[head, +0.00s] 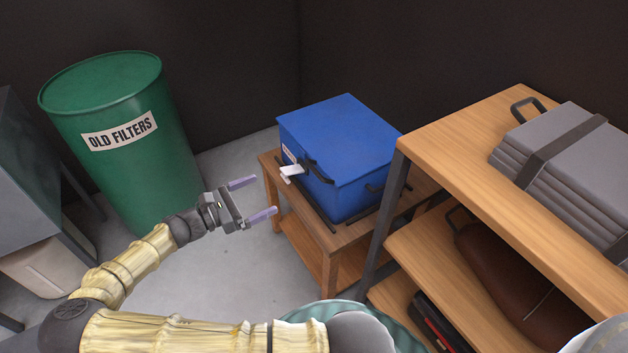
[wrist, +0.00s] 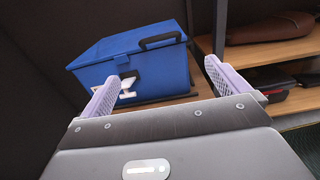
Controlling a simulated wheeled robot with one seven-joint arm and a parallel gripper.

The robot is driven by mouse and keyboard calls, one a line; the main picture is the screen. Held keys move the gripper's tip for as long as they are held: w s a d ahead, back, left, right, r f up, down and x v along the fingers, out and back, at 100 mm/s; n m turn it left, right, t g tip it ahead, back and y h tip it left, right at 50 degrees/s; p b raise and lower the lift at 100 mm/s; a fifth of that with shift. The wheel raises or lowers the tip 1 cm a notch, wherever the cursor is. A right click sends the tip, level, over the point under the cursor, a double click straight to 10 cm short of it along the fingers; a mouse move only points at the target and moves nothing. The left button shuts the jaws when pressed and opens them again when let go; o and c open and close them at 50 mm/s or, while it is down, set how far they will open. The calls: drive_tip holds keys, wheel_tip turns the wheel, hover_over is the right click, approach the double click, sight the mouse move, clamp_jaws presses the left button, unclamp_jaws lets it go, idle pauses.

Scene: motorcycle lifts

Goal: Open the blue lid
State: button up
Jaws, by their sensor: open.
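A blue box stands on a small wooden table in the head view, with its blue lid (head: 340,130) closed on top. A dark handle (head: 318,172) is on its front side, beside a white tag. The box also shows in the wrist view, with the lid (wrist: 125,42) and a black handle (wrist: 160,40) near its upper front edge. My gripper (head: 255,199) is open and empty, to the left of the box and apart from it. In the wrist view its two pale purple fingers (wrist: 163,83) are spread, with the box beyond them.
The wooden table (head: 330,245) under the box has a lower shelf. A wooden shelf unit (head: 440,140) with grey stacked pads (head: 575,160) and a brown bag (head: 520,280) stands close on the right. A green drum (head: 125,165) stands at left. Clear floor lies between drum and table.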

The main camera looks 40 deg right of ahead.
sight(312, 170)
drive_tip(key=shift+r, duration=0.1)
drive_tip(key=d, duration=0.5)
drive_tip(key=d+b, duration=0.1)
drive_tip(key=d, duration=0.5)
drive_tip(key=s+d+b, duration=0.1)
drive_tip(key=d, duration=0.5)
drive_tip(key=shift+d, duration=0.15)
drive_tip(key=c, duration=1)
drive_tip(key=shift+c, duration=0.2)
drive_tip(key=shift+w, duration=0.15)
